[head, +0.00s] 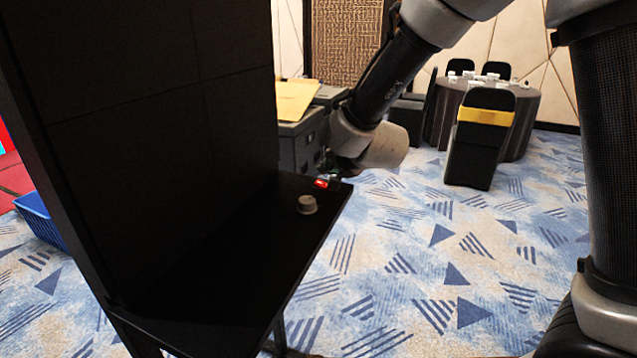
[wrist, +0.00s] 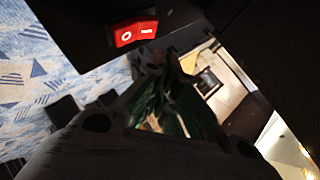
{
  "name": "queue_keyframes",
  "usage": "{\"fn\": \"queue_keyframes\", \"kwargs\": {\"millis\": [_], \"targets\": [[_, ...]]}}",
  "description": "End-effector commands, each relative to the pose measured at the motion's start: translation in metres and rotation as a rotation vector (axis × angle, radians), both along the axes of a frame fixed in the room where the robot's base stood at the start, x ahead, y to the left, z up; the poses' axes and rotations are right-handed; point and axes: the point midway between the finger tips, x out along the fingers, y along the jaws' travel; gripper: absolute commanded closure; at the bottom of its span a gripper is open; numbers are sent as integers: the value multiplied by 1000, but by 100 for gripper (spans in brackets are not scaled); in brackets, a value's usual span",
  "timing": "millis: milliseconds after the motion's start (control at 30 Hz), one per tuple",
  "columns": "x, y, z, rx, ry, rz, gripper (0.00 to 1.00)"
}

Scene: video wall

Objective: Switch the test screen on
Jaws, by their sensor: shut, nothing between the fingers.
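A red rocker switch (head: 321,184) marked O and I sits at the far end of the black shelf (head: 225,270). In the wrist view the lit-looking red switch (wrist: 135,33) is near the top, just beyond my fingertips. My gripper (wrist: 168,62) is shut and empty, with its tips close to the switch; I cannot tell whether they touch it. In the head view my gripper (head: 330,170) is small and partly hidden behind my wrist. The tall black panel (head: 130,140) above the shelf is dark, with no picture on the part I see.
A grey round knob (head: 307,204) stands on the shelf, nearer than the switch. Grey cases (head: 300,143) with a yellow folder stand behind. A blue crate (head: 40,220) is at left. A round table (head: 530,110) and black chairs stand farther back.

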Motion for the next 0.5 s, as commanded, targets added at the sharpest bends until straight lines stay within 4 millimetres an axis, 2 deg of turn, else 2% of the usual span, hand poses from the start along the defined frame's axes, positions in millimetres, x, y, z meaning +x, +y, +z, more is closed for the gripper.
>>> {"fn": "queue_keyframes", "kwargs": {"millis": [167,500], "targets": [[1,3,-10,0,1,0,100],[1,4,-12,1,0,0,100]]}}
